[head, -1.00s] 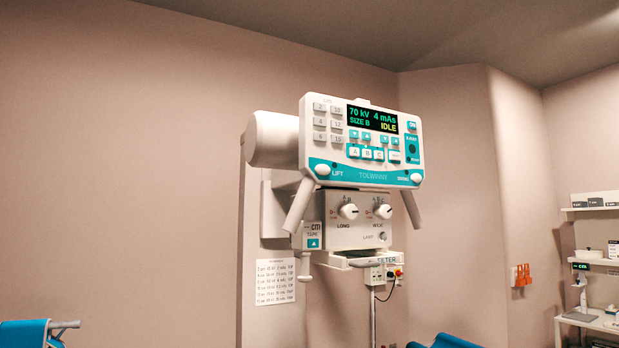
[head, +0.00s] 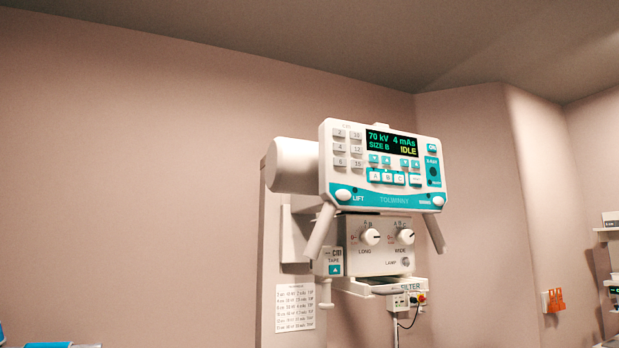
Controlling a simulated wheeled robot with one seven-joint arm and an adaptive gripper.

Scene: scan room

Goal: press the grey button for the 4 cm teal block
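The control panel (head: 383,208) of the wall-side unit faces me at the centre right. Two columns of small grey buttons stand at its upper left, marked with numbers. The grey button marked 4 (head: 339,148) is in the left column, between the one marked 2 (head: 339,133) and the one marked 6 (head: 340,162). The display (head: 391,143) reads 70 kV, 4 mAs, SIZE B, IDLE. No teal block is recognisable in view. My gripper is not in view, and nothing touches the panel.
A lower box with knobs (head: 380,245) hangs under the panel, between two slanted handles. A printed chart (head: 295,308) is on the left. An orange holder (head: 556,300) is on the right wall. Shelves show at the right edge. The space before the panel looks clear.

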